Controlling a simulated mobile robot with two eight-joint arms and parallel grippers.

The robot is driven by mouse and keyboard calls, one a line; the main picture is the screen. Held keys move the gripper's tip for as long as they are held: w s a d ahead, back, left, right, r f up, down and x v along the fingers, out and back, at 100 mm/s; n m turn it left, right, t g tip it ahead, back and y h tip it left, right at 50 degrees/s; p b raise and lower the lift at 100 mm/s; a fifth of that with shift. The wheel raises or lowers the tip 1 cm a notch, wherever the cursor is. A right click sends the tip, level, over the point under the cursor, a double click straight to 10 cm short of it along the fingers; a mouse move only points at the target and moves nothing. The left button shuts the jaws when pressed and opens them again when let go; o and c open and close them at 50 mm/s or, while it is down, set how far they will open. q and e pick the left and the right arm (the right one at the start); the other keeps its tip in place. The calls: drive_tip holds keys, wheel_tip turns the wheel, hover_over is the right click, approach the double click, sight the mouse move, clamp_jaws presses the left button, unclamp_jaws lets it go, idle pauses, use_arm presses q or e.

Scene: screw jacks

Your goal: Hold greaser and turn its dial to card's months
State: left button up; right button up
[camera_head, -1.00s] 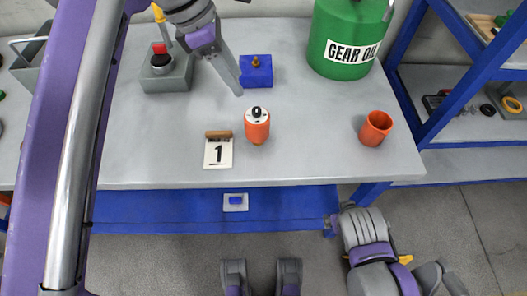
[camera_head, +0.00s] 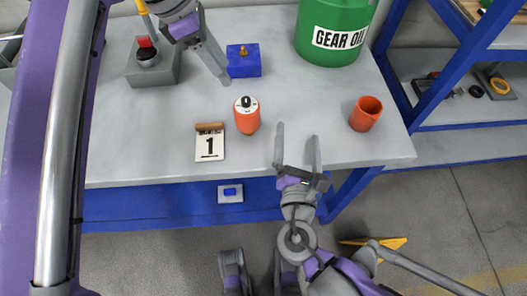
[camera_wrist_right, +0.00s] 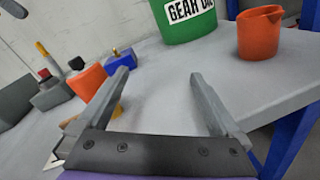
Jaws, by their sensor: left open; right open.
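The orange greaser (camera_head: 247,116) stands upright on the grey table, with a white dial and black knob on top. The card (camera_head: 209,145) reads "1" and stands left of it in a wooden holder; its smaller print is too small to read. My left gripper (camera_head: 222,82) is above the table behind the greaser, apart from it; its fingers overlap in the head view. My right gripper (camera_head: 297,142) is open and empty at the table's front edge, right of the greaser. In the right wrist view the greaser (camera_wrist_right: 87,82) is left of the open fingers (camera_wrist_right: 158,82).
A green gear oil can (camera_head: 336,30) stands at the back and an orange cup (camera_head: 365,114) at the right. A blue block (camera_head: 243,62) and a grey button box (camera_head: 152,66) stand behind the greaser. A blue shelf rack (camera_head: 425,80) stands right of the table.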

sight(247, 117)
drive_tip(key=a+n+y, duration=0.1)
drive_tip(key=a+n, duration=0.1)
drive_tip(key=a, duration=0.1)
drive_tip(key=s+a+n+y, duration=0.1)
drive_tip(key=a+n+y, duration=0.1)
drive_tip(key=a+n, duration=0.1)
drive_tip(key=s+a+f+n+y, duration=0.1)
drive_tip(key=a+n+y, duration=0.1)
drive_tip(key=a+n, duration=0.1)
drive_tip(key=shift+s, duration=0.1)
drive_tip(key=shift+a+n+y, duration=0.15)
drive_tip(key=shift+n+y, duration=0.15)
drive_tip(key=shift+n, duration=0.1)
drive_tip(key=w, duration=0.3)
drive_tip(key=w+a, duration=0.1)
drive_tip(key=w, duration=0.6)
drive_tip(key=shift+w+a, duration=0.25)
drive_tip(key=shift+w, duration=0.05)
drive_tip(key=c, duration=1.6)
